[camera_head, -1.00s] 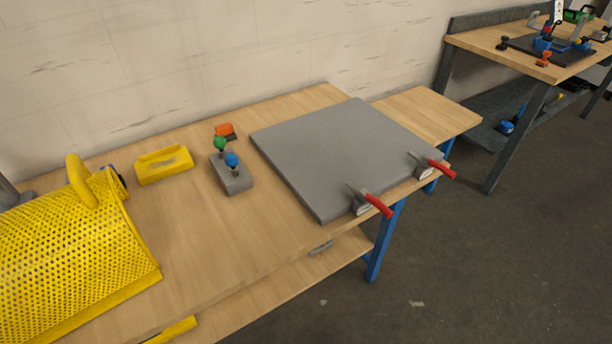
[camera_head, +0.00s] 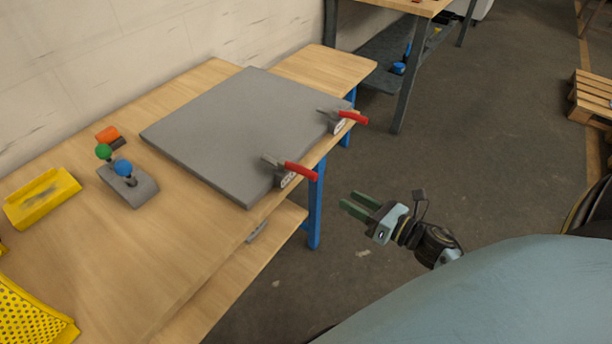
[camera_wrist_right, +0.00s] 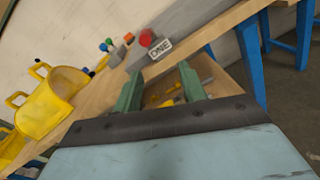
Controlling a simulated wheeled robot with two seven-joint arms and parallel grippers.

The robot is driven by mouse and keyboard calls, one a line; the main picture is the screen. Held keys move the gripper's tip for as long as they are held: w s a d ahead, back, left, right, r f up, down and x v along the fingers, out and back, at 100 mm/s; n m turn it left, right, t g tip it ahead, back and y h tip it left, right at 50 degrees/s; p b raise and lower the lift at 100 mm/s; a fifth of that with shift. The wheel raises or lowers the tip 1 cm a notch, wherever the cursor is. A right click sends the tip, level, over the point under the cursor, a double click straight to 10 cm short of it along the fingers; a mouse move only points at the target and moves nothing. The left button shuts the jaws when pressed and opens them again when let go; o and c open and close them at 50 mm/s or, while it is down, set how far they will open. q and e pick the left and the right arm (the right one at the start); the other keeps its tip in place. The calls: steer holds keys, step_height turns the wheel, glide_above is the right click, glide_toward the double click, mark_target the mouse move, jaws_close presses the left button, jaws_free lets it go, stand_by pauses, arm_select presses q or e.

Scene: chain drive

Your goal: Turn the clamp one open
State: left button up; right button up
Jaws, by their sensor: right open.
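Two clamps with red handles sit on the front edge of a grey plate (camera_head: 235,125). The nearer clamp (camera_head: 290,172) and the farther clamp (camera_head: 340,119) both have their handles pointing out past the table edge. In the right wrist view a clamp plate marked ONE (camera_wrist_right: 160,49) shows beside a red handle end (camera_wrist_right: 146,38); it appears to be the nearer clamp. My right gripper (camera_head: 354,204) is open and empty, in front of the table edge, to the right of and lower in the picture than the nearer clamp, touching nothing. My left gripper is out of view.
A grey box with green and blue knobs (camera_head: 130,187), an orange piece (camera_head: 107,134) and a yellow tray (camera_head: 42,198) stand left of the plate. A yellow perforated guard (camera_head: 30,315) is at lower left. A lower shelf (camera_head: 250,255) lies under the tabletop. Floor in front is open.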

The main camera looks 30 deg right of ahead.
mark_target(312, 172)
steer(key=w+a+n, duration=0.1)
steer(key=w, duration=0.2)
steer(key=w+a+r+n, duration=0.1)
steer(key=w+a, duration=0.1)
steer(key=w, duration=0.2)
steer(key=w+a+r+y, duration=0.1)
steer(key=w+a, duration=0.1)
steer(key=w, duration=0.2)
steer(key=shift+r+n+p, duration=0.25)
steer(key=shift+n+p, duration=0.1)
steer(key=shift+n, duration=0.05)
steer(key=shift+w+a, duration=0.35)
steer(key=shift+w, duration=0.25)
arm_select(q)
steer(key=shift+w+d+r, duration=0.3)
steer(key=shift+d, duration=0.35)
arm_select(e)
steer(key=shift+w, duration=0.1)
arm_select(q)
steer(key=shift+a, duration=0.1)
arm_select(e)
jaws_close()
